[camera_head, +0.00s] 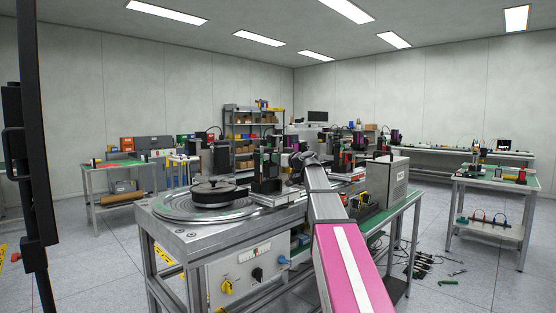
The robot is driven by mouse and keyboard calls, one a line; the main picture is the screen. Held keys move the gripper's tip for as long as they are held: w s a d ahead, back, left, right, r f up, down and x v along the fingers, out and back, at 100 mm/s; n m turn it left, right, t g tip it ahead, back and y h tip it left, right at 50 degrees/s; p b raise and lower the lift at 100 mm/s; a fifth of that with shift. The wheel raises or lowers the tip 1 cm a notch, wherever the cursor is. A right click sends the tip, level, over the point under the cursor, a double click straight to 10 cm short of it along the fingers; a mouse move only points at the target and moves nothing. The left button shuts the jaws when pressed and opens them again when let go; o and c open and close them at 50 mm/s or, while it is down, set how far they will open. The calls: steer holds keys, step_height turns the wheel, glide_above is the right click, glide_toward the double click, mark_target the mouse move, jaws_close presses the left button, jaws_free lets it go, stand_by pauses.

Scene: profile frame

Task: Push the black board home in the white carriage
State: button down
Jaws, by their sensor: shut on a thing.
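My arm reaches forward over the metal workbench (178,232). My gripper (297,159) is at its far end, small and dark, low over the back part of the bench. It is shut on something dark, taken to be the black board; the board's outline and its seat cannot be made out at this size. I cannot pick out the white carriage for sure; my arm and the dark fixtures hide much of that area. A dark upright fixture with green parts (266,172) stands just left of my gripper.
A round turntable (205,208) with a black disc (213,190) fills the bench's left end. A grey box (387,181) stands right of my arm. Side tables stand left (115,166) and right (494,183). Cables and tools (425,262) lie on the floor at the right.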

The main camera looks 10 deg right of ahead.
mark_target(274, 170)
steer(key=shift+f, duration=2.9)
stand_by(0.9)
steer(key=c, duration=0.9)
jaws_free()
steer(key=v, duration=1.1)
